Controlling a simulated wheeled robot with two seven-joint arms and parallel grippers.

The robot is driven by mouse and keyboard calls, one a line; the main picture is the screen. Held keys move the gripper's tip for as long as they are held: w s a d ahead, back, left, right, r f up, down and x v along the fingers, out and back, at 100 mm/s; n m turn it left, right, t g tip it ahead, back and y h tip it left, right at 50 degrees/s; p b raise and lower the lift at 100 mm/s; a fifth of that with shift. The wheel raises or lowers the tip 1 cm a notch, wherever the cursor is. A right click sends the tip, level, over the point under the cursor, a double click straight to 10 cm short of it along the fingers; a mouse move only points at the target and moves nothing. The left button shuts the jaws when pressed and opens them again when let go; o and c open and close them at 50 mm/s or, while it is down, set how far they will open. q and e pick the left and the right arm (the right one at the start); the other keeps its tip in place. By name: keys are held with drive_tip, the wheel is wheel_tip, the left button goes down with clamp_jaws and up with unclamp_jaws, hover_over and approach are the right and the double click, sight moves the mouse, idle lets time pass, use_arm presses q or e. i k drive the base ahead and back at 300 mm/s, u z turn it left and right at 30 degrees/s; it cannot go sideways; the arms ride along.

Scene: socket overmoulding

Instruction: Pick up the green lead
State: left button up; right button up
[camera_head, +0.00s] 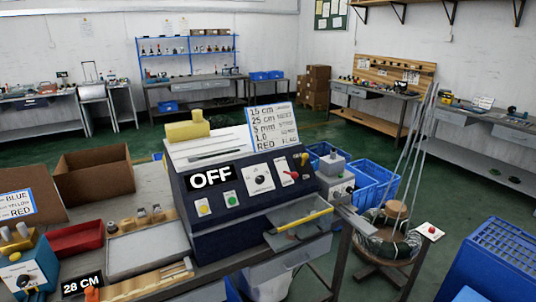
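No separate green lead can be clearly made out. A dark greenish coil of wire (385,243) sits on a round wooden stand at the right, with pale strands rising from it toward the upper right; whether it is the lead I cannot tell. A dark blue machine (225,195) with an OFF display stands in the middle of the bench. A yellow bar (303,222) lies across the metal tray at its front right. Neither my left nor my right gripper shows in the head view.
A red bin (76,239), a grey tray (145,248) and an open cardboard box (95,174) are left of the machine. Blue crates (376,183) are behind the coil; a larger blue crate (505,252) is at the right.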

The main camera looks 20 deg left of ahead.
sight(194, 157)
drive_tip(key=z, duration=0.35)
drive_tip(key=i, duration=1.8)
drive_tip(key=u, duration=2.2)
